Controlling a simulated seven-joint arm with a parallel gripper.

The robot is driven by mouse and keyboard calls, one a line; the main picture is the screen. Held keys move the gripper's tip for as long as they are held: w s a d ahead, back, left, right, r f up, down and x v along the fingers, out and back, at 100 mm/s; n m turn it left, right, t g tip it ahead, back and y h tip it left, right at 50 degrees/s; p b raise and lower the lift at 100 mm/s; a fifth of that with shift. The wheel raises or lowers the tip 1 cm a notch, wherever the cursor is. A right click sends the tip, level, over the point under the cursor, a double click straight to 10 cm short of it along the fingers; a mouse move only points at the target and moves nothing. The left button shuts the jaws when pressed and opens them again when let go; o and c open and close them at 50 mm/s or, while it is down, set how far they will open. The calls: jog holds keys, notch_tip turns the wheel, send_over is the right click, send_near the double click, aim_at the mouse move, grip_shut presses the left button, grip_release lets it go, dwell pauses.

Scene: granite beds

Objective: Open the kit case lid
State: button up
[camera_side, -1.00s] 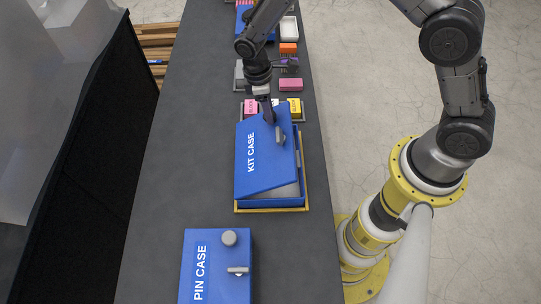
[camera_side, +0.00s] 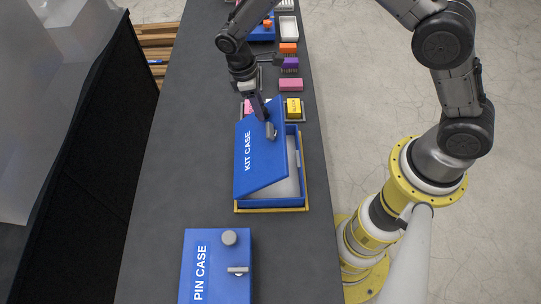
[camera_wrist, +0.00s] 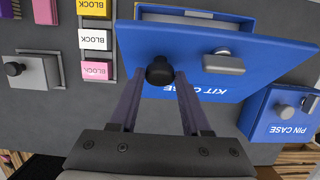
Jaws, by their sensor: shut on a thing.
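The blue kit case (camera_side: 304,174) sits on a yellow base, and its white inside shows along the right side. Its blue lid (camera_side: 262,168) is tilted up, with the right edge raised and the left edge low. A grey latch (camera_side: 271,131) is on the lid. My gripper (camera_side: 263,114) is at the far end of the lid. In the wrist view my gripper (camera_wrist: 161,76) is shut on the dark lid knob (camera_wrist: 159,71), one finger on each side. The lid (camera_wrist: 262,50) and latch (camera_wrist: 223,64) also show there.
A closed blue pin case (camera_side: 217,275), with a grey knob and latch, stands nearer on the dark bench (camera_side: 165,180). Beyond the kit case are a yellow block (camera_side: 293,107), a pink block (camera_side: 291,85) and other small items. The bench left of the cases is clear.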

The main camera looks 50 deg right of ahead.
jog(key=shift+w+a+r, duration=0.1)
jog(key=shift+w+r, duration=0.05)
jog(key=shift+w+a+r+h, duration=0.15)
jog(key=shift+w+a+r, duration=0.1)
jog(key=shift+w+a, duration=0.2)
jog(key=shift+w+a+r+h, duration=0.15)
jog(key=shift+w+a+r, duration=0.1)
jog(key=shift+w+a, duration=0.2)
jog(key=shift+w+a, duration=0.1)
jog(key=shift+w+a+r+g, duration=0.25)
jog(key=shift+w+a+g, duration=0.15)
jog(key=shift+w+a, duration=0.55)
jog(key=shift+w+a+g+h, duration=0.3)
jog(key=shift+w+a+h, duration=0.1)
jog(key=shift+w+a, duration=0.65)
jog(key=shift+s, duration=0.1)
